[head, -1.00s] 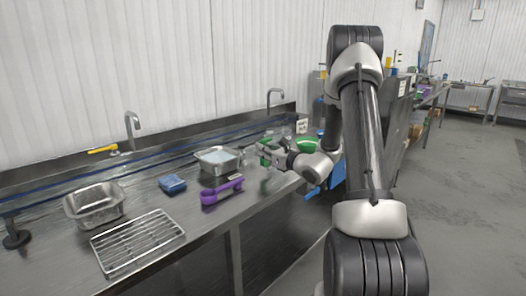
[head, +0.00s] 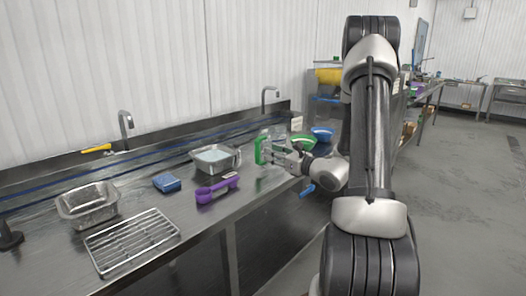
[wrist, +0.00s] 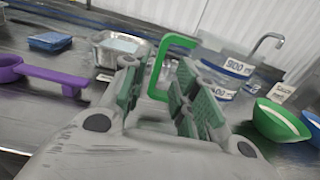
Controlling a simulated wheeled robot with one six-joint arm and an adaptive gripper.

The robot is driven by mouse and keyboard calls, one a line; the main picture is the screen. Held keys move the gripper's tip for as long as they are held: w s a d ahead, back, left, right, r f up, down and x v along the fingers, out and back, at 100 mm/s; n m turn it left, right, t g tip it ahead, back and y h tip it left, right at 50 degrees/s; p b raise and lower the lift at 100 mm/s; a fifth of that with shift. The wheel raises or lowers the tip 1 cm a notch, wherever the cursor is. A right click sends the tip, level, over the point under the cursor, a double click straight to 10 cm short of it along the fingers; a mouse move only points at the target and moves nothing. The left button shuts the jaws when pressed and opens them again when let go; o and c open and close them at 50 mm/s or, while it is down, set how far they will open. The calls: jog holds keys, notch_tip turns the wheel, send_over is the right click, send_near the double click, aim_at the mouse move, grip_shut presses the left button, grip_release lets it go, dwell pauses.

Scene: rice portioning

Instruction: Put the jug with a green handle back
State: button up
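The clear jug (wrist: 228,72) with a green handle stands upright on the steel counter, with "900 ml" printed on its side. Its green handle (wrist: 157,68) faces my gripper in the wrist view. In the head view the handle (head: 260,149) shows just beyond my gripper (head: 271,156), and the clear body is hard to make out. In the wrist view my gripper (wrist: 163,98) has its green-padded fingers spread apart. The handle's upright bar shows in the gap between them. I cannot tell whether either finger touches it.
A green bowl (wrist: 281,121) and a blue bowl (head: 322,133) stand right of the jug.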

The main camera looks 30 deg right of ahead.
jog(key=s+a+r+n+g+y, duration=0.25)
jog(key=s+a+n+g, duration=0.45)
jog(key=s+a+n, duration=0.4)
jog(key=s+a+r+n+g+y, duration=0.25)
jog(key=s+a+n+g, duration=0.5)
jog(key=s, duration=0.45)
jog(key=s+d+n+g+h, duration=0.1)
jog(key=s+d+n+h, duration=0.1)
jog(key=s+n+h, duration=0.35)
jog(key=s+d+r+n+t+h, duration=0.3)
jog(key=s+d+r+n+h, duration=0.1)
jog(key=d+n, duration=0.4)
notch_tip(320, 180, up, 2)
jog(key=shift+s+d+r+h, duration=0.25)
jog(key=shift+d+h, duration=0.1)
jog(key=shift+h, duration=0.3)
